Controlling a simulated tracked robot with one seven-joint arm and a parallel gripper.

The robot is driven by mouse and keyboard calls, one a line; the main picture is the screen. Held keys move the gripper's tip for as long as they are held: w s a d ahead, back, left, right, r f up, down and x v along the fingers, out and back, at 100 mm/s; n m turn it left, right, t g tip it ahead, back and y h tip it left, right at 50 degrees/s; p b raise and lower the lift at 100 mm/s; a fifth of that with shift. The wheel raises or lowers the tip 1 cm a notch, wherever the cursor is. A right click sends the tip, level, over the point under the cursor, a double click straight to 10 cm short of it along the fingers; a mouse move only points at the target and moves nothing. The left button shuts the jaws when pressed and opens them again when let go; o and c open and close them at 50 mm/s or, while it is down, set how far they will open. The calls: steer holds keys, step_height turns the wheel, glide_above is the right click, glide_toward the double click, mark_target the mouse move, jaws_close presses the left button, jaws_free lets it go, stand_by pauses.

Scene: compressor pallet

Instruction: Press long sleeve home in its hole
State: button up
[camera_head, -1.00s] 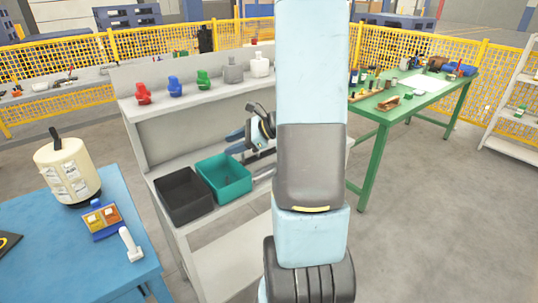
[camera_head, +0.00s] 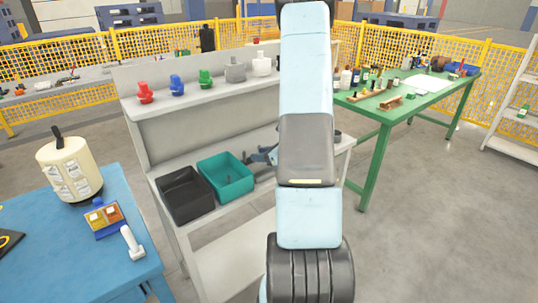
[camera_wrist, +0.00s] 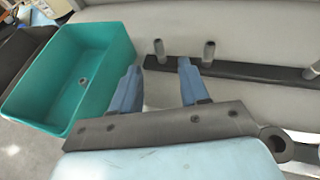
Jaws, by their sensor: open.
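In the wrist view a black bar (camera_wrist: 250,71) lies on the grey bench shelf, with several grey sleeves standing upright in it. One sleeve (camera_wrist: 160,51) is at the left end, a second sleeve (camera_wrist: 208,54) is beside it, and a third is partly cut off at the right edge. I cannot tell which is the long sleeve or how deep each sits. My gripper (camera_wrist: 157,84) is open and empty, its blue fingers on the near side of the bar, apart from the sleeves. In the head view my gripper (camera_head: 262,156) is partly hidden behind my arm.
A teal bin (camera_head: 248,184) with a small part in it and a black bin (camera_head: 209,207) stand left of my gripper. Coloured parts line the upper ledge. A dark ring-shaped part (camera_wrist: 275,145) is at the wrist view's lower right. The green table (camera_head: 385,115) is at right.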

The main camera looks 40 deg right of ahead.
mark_target(245, 161)
steer(key=x, duration=0.9)
steer(key=shift+c, duration=0.4)
jaws_close()
stand_by(0.5)
